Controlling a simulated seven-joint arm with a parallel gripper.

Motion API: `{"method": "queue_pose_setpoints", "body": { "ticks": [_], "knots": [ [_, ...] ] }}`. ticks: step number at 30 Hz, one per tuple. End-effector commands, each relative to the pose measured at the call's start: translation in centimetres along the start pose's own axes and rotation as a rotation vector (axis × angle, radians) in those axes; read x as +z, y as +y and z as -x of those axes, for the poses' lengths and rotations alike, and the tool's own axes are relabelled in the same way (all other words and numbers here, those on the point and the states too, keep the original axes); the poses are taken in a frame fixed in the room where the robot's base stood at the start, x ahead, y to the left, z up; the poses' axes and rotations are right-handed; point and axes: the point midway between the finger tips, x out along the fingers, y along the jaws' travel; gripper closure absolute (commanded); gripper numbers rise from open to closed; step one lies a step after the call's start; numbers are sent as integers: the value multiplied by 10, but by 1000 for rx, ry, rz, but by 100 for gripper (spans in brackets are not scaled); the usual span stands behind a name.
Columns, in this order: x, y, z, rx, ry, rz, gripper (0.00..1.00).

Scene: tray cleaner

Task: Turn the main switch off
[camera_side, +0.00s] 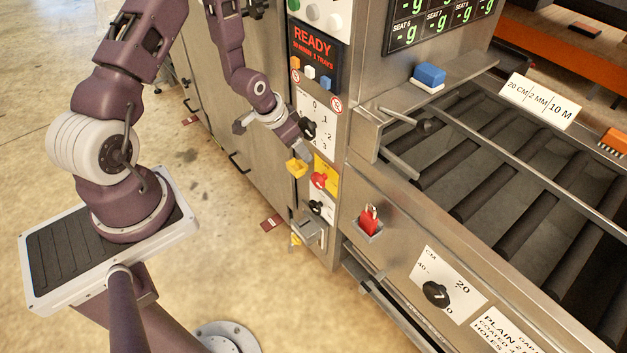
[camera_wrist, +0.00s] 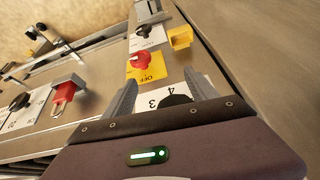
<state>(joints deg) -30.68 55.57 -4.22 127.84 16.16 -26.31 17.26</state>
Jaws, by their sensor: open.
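The main switch, a red rotary knob (camera_side: 319,180) on a yellow plate, sits on the steel front panel. In the wrist view the red knob (camera_wrist: 140,62) shows ahead of the fingers, with "OFF" printed on its yellow plate (camera_wrist: 152,76). My gripper (camera_side: 302,150) is close to the panel, just above and left of the red knob in the side view. In the wrist view my gripper (camera_wrist: 161,77) has its two fingers apart with nothing held between them. The fingers are not seen touching the knob. The switch's exact pointer direction is too small to tell.
A black numbered dial (camera_side: 308,129) is beside my gripper, and it shows partly between the fingers (camera_wrist: 175,100). A yellow holder (camera_side: 296,168) juts out near the red knob. A smaller black knob (camera_side: 316,207) lies below. A red padlock (camera_side: 369,220) hangs to the right.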

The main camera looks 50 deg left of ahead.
Motion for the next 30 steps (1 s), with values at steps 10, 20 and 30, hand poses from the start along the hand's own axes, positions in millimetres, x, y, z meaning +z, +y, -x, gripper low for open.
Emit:
{"method": "queue_pose_setpoints", "body": {
  "ticks": [10,20,30],
  "knots": [
    [70,46,-86,38,600,30,33],
    [51,46,-88,-14,761,79,33],
    [23,44,-119,-11,754,81,33]
  ]
}}
